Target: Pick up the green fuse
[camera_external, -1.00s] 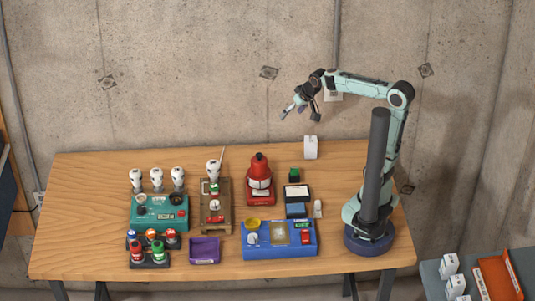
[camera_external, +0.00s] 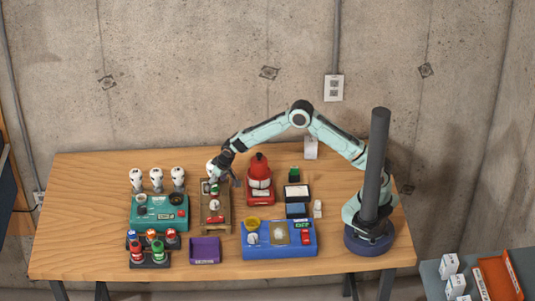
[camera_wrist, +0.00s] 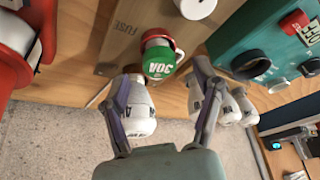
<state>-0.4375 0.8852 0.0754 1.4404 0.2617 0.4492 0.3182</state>
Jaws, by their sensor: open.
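The green fuse (camera_wrist: 160,61), a round green cap marked 30A, sits in the wooden fuse board (camera_wrist: 118,38) in the wrist view. It shows small in the external view (camera_external: 214,188), near the upper part of the board (camera_external: 206,222). My gripper (camera_wrist: 166,78) is open, its two fingers on either side of the green fuse's near edge. I cannot tell whether they touch it.
A teal box (camera_external: 146,213) with white bulb-like pieces (camera_external: 157,178) behind it stands left of the board. A red device (camera_external: 259,185) stands close on the right. A fuse rack (camera_external: 150,262), purple tray (camera_external: 205,243) and blue box (camera_external: 280,250) lie in front.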

